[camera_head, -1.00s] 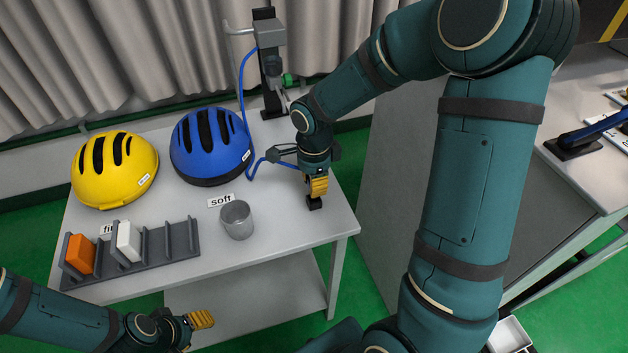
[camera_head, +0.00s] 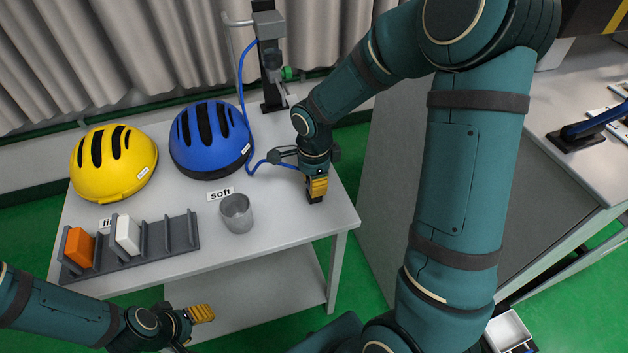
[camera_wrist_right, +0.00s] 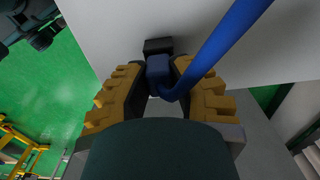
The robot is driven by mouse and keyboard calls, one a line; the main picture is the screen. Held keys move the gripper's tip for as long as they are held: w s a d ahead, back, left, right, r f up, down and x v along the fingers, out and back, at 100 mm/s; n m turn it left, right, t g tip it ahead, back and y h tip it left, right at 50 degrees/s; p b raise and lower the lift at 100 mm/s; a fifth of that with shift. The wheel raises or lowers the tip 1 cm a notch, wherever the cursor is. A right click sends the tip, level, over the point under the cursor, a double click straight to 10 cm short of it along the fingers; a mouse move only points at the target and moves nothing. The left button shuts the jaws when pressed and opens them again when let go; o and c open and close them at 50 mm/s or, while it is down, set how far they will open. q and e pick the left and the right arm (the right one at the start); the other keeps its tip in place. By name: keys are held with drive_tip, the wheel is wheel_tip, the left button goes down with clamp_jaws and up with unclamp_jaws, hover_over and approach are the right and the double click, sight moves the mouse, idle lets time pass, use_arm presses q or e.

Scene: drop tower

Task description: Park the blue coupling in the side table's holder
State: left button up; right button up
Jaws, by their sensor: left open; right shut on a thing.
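The blue coupling (camera_wrist_right: 158,70) is a small dark blue block at the end of a blue hose (camera_wrist_right: 222,45). My right gripper (camera_head: 317,190) is shut on it, with yellow fingers on both sides in the right wrist view. The black holder (camera_head: 314,199) stands near the right edge of the side table (camera_head: 290,215), right under the fingertips. In the right wrist view the holder (camera_wrist_right: 157,46) shows just beyond the coupling. I cannot tell whether the coupling sits in it. My left gripper (camera_head: 203,314) is open and empty in front of the table's front edge.
A yellow helmet (camera_head: 135,175), a blue helmet (camera_head: 190,160) and a grey cup (camera_head: 237,213) stand on the table. A dark rack (camera_head: 155,255) holds an orange block (camera_head: 80,247) and a white block (camera_head: 128,233). The hose runs to a stand (camera_head: 270,75) behind.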

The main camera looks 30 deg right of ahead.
drive_tip(key=shift+f, duration=0.15)
drive_tip(key=o, duration=0.9)
drive_tip(key=shift+c, duration=0.2)
wheel_tip(320, 180, up, 12)
drive_tip(key=shift+s+f, duration=0.1)
idle(0.5)
